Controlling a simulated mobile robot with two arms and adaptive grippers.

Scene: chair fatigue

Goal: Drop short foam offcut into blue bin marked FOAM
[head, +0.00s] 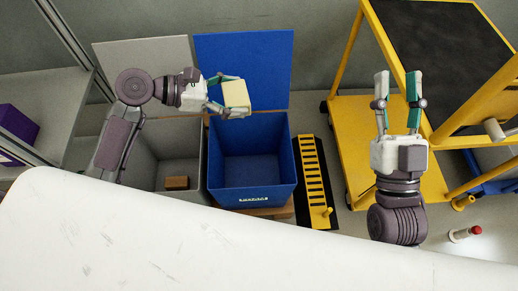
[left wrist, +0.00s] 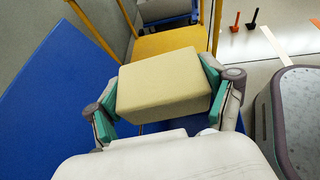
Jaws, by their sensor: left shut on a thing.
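My left gripper (head: 229,97) is shut on the foam offcut (head: 236,94), a pale yellow block. In the head view it holds the block over the back part of the blue bin (head: 215,160), in front of the raised blue lid (head: 245,60). In the left wrist view the foam offcut (left wrist: 163,88) sits between the green finger pads. The blue bin looks empty inside, and the label on its front is too small to read. My right gripper (head: 397,85) is open and empty, near the yellow cart.
A grey bin (head: 150,160) with a small brown block (head: 176,183) inside stands left of the blue bin. A yellow slotted rack (head: 314,180) stands right of it. A yellow cart (head: 350,120) is further right. A white surface (head: 200,245) fills the front.

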